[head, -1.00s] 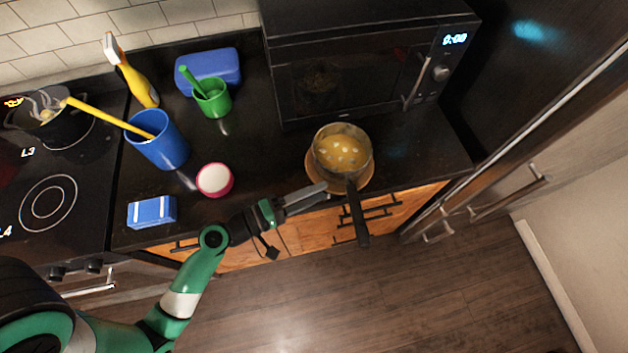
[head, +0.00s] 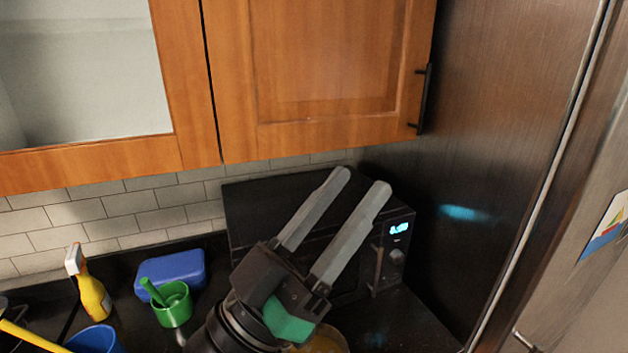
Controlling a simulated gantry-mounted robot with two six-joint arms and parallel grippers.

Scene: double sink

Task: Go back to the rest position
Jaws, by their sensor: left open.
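My left gripper (head: 364,182) is raised high in the middle of the head view, in front of the microwave (head: 244,212). Its two long grey fingers point up and to the right, apart and parallel, with nothing between them. Its wrist hides much of the microwave and most of the pot; only a bit of the pot's yellow contents (head: 325,341) shows at the bottom edge. My right gripper is not in view.
Wooden wall cabinets (head: 310,75) hang above and behind the gripper. A tall fridge (head: 490,160) stands at the right. A yellow spray bottle (head: 92,298), a blue box (head: 172,276), a green cup (head: 174,308) and a blue cup (head: 95,341) stand on the counter at left.

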